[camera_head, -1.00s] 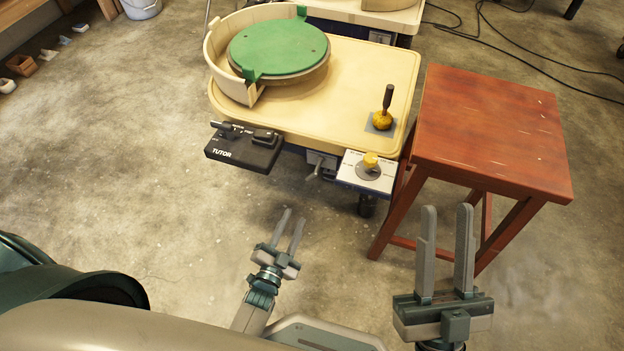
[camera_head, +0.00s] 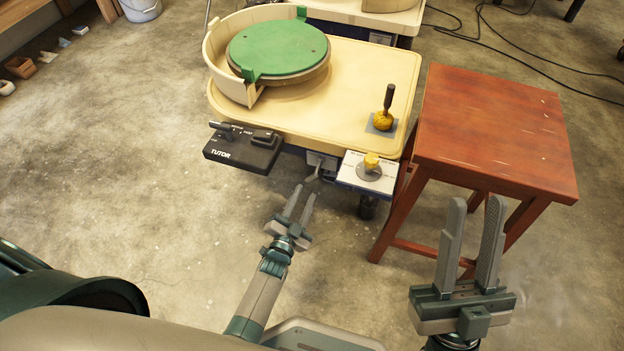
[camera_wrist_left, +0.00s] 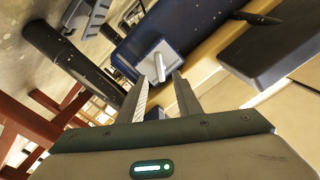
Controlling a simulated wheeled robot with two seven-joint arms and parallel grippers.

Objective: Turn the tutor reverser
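A black control box marked TUTOR (camera_head: 238,150) sits at the front left edge of the cream wheel table (camera_head: 340,85). Below the table edge, right of this box, a small grey lever (camera_head: 318,166) sticks out. In the left wrist view the lever (camera_wrist_left: 154,55) stands on a pale square plate on a dark blue body, just beyond my fingertips. I cannot read a label on it. My left gripper (camera_head: 305,191) is open and empty, just below the lever; its parted fingers also show in the left wrist view (camera_wrist_left: 159,82).
A white panel with a yellow knob (camera_head: 371,162) is right of the lever. A red wooden stool (camera_head: 490,130) stands right of the table. A green disc (camera_head: 278,47) lies on the wheel, and a yellow-based tool (camera_head: 384,120) stands on the table. The floor in front is clear.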

